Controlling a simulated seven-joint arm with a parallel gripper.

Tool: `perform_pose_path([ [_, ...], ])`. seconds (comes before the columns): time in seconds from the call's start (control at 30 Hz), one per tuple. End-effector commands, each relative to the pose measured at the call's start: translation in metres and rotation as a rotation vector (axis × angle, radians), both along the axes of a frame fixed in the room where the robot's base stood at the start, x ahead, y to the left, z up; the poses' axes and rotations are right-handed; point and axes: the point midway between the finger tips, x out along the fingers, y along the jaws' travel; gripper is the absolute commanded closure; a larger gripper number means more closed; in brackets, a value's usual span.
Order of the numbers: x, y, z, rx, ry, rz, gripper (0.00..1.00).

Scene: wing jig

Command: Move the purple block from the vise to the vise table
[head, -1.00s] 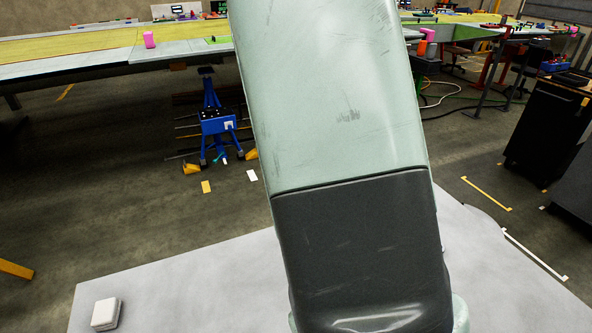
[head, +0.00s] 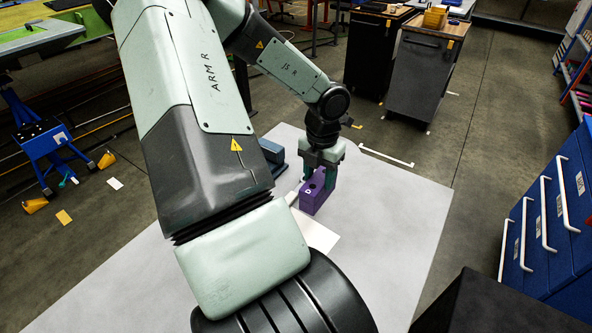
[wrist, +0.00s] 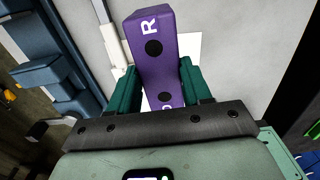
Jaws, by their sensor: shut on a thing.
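The purple block (head: 311,199) has dark round holes and white letters on its face. My gripper (head: 318,178) is shut on it from above, and in the wrist view the two green fingers (wrist: 158,88) press on either side of the purple block (wrist: 153,52). The blue-grey vise (head: 272,151) stands left of the block, partly hidden behind my arm; it also shows at the left in the wrist view (wrist: 55,76). The block is outside the vise jaws. The light grey vise table (head: 395,215) is below the block; I cannot tell if they touch.
A white sheet (head: 316,232) lies on the table by the block. The table's right side is clear. A blue drawer cabinet (head: 545,225) stands on the right, dark cabinets (head: 425,70) behind. My arm covers much of the table's left side.

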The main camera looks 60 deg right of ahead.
Motion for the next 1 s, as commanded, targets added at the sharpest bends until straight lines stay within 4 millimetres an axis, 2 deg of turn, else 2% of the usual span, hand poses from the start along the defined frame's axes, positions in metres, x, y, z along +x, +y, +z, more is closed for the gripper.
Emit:
perform_pose_path([
  [0.17,-0.002,-0.001,-0.012,0.002,0.001,-0.017,0.94],
  [0.6,-0.002,-0.001,-0.064,0.001,0.002,-0.013,0.94],
  [0.8,-0.001,-0.001,-0.075,0.0,0.0,-0.011,0.94],
  [1.0,-0.001,-0.001,-0.077,0.0,0.0,-0.011,0.94],
])
